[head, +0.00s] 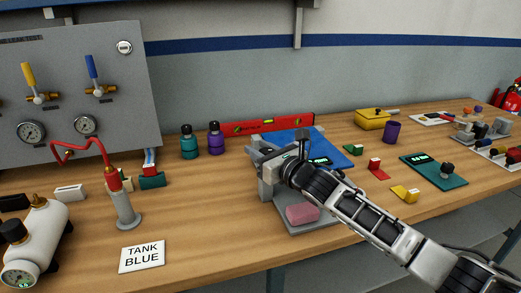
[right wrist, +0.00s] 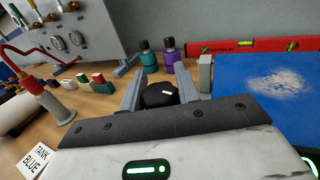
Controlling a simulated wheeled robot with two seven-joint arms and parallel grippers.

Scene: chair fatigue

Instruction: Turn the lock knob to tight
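The lock knob (right wrist: 159,95), black with a short white mark, shows in the right wrist view between the two fingers of my right gripper (right wrist: 160,85). The fingers stand apart on either side of it, and its lower part is hidden behind the gripper body. I cannot tell whether either finger touches it. In the head view my right gripper (head: 274,168) is at the grey fixture (head: 322,222), over its upper part, and hides the knob. My left gripper is not in view.
A pink block (head: 302,213) lies on the fixture's base. A blue mat (head: 330,153) and red level (head: 270,124) are behind. Teal (head: 189,145) and purple (head: 215,139) bottles stand at the back. A "TANK BLUE" card (head: 142,257) is front left. Bare table lies left of the fixture.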

